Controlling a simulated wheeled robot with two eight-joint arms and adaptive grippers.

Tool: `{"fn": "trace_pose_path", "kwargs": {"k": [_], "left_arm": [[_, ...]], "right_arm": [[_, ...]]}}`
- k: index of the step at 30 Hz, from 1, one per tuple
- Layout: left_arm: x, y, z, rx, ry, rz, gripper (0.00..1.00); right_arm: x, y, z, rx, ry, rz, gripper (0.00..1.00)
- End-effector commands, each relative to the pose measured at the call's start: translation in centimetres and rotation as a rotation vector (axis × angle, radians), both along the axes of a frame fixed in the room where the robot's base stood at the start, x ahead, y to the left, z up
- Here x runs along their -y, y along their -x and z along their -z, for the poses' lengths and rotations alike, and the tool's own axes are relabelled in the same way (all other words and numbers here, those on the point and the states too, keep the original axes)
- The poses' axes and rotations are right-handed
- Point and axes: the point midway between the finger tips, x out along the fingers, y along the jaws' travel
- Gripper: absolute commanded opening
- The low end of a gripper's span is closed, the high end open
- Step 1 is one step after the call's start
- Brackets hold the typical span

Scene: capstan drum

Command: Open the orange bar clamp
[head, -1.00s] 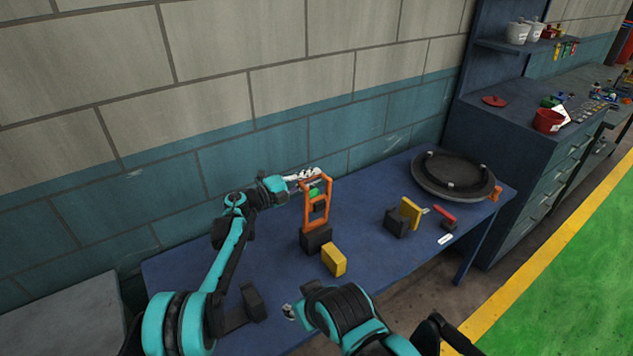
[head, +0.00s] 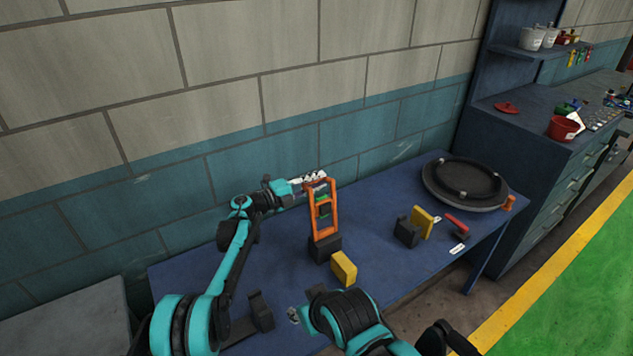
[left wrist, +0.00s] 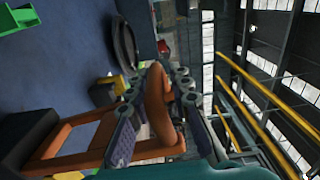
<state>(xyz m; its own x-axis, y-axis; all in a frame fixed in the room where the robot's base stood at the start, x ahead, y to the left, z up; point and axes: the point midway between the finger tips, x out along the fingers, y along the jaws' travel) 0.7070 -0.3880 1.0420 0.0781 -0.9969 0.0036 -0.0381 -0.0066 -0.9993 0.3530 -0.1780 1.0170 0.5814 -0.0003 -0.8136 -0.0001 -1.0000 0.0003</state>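The orange bar clamp (head: 333,225) is an upright orange frame rising from a black block (head: 325,249) on the blue table. It leans slightly left, and a green piece (head: 323,210) shows within the frame. My left gripper (head: 318,180) is at its top bar. In the left wrist view, the clamp's top bar (left wrist: 158,105) lies between the fingers of my left gripper (left wrist: 168,78), which close in on it from both sides. My right gripper (head: 293,315) is low at the table's front, partly hidden by its own arm; its fingers are too small to read.
A yellow block (head: 343,268) stands in front of the clamp. Another yellow piece (head: 422,222) with a black block (head: 406,233) and a red-handled item (head: 456,223) stand to the right. A dark round drum (head: 464,205) lies at the table's right end. A wall runs behind.

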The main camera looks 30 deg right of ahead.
Motion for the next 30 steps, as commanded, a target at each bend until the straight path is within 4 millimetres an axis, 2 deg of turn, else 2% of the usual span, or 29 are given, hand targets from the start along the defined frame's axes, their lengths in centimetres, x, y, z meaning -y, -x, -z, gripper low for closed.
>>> {"fn": "trace_pose_path", "kwargs": {"k": [9, 13, 17, 24, 30], "left_arm": [[0.0, 0.0, 0.0, 0.0, 0.0, 0.0, 0.34], [-0.9, 0.0, 0.0, 0.0, 0.0, -0.001, 0.34], [-3.2, 0.1, 0.0, 0.0, 0.0, -0.002, 0.34], [-8.4, 0.6, 0.0, 0.0, 0.0, -0.002, 0.34], [-11.2, 0.8, 0.1, 0.0, 0.0, -0.001, 0.34]], "right_arm": [[0.0, 0.0, 0.0, 0.0, 0.0, 0.0, 0.4], [0.0, 0.0, 0.0, 0.0, 0.0, 0.0, 0.4], [0.0, 0.0, 0.0, 0.0, 0.0, 0.0, 0.4], [0.0, 0.0, 0.0, 0.0, 0.0, 0.0, 0.4], [0.0, 0.0, 0.0, 0.0, 0.0, 0.0, 0.4]]}}
